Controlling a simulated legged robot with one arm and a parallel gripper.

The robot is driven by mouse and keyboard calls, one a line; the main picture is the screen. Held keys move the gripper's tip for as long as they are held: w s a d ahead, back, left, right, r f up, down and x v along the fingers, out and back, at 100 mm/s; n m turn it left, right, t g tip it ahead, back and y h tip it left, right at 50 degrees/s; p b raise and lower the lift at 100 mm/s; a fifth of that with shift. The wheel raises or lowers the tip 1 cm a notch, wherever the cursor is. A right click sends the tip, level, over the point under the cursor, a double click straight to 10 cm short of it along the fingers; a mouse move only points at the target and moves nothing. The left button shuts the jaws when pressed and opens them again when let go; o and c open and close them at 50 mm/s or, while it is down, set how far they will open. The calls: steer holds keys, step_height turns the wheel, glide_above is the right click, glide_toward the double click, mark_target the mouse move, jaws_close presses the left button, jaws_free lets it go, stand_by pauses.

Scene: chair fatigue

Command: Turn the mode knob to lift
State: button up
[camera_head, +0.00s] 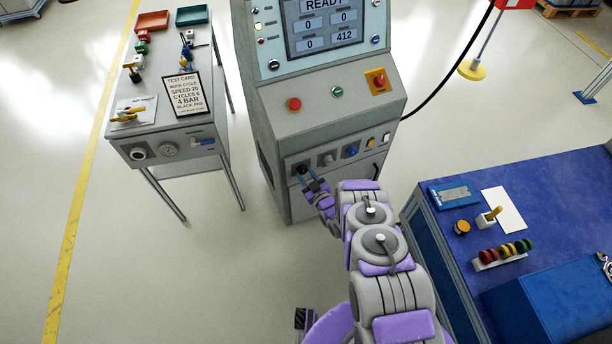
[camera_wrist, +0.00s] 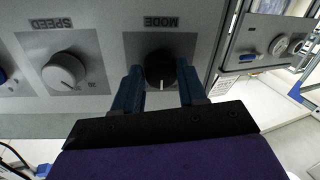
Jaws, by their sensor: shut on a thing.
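The mode knob (camera_wrist: 160,70) is a black round knob with a white pointer mark, on a dark plate under the word MODE, which reads upside down in the wrist view. In the wrist view the white mark points toward the bottom of the picture. My gripper (camera_wrist: 162,84) is at the knob, with one blue finger on each side, shut on it. In the head view my gripper (camera_head: 305,178) reaches the leftmost knob on the lower front of the grey console (camera_head: 325,120). The fingers hide part of the knob there.
A grey speed knob (camera_wrist: 64,71) sits beside the mode knob. The console screen (camera_head: 322,22) reads READY. A blue workbench (camera_head: 565,150) stands right of my arm. Open floor lies at left.

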steer(key=n+p, duration=0.1)
steer(key=n, duration=0.5)
steer(key=shift+a+r+h, duration=0.1)
steer(key=shift+h, duration=0.3)
steer(key=n, duration=0.4)
steer(key=shift+s+n+h, duration=0.1)
steer(key=shift+n+h, duration=0.2)
steer(key=shift+n, duration=0.1)
steer(key=o, duration=1)
steer(key=shift+a, duration=0.1)
steer(key=shift+o, duration=0.2)
steer(key=shift+r, duration=0.1)
